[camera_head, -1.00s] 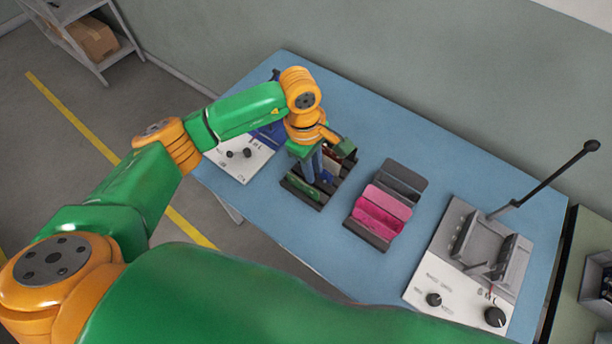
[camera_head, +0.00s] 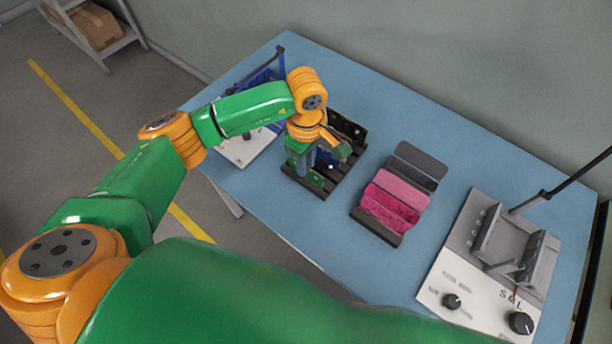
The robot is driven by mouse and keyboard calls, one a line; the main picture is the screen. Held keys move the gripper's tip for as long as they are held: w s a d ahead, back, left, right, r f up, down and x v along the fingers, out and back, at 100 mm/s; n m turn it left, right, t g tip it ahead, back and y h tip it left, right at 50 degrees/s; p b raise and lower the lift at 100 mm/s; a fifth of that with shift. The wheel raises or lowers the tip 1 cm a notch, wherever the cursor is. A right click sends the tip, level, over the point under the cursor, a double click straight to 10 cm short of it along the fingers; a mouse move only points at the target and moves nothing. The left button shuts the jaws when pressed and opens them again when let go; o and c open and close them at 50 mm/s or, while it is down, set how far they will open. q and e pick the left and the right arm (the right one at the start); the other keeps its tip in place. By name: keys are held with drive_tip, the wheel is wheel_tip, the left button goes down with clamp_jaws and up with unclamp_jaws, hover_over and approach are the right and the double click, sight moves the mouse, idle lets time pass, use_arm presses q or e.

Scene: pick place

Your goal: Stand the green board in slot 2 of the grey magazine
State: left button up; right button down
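My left gripper (camera_head: 316,168) points down over the near left part of the rack, close to the green board. Its fingertips are small and partly hidden, so I cannot tell whether they hold the board. The slot numbers cannot be read. My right gripper is out of view.
A pink-lined open case (camera_head: 393,203) lies right of the rack. A grey and white fixture with knobs and a lever (camera_head: 460,275) stands at the right. A white panel with a blue holder (camera_head: 245,150) is behind my forearm. The back of the table is clear.

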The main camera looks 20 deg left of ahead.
use_arm(q)
drive_tip(key=shift+r, duration=0.1)
clamp_jaws()
wheel_tip(320, 180, up, 7)
drive_tip(key=p, duration=0.4)
drive_tip(key=shift+p, duration=0.3)
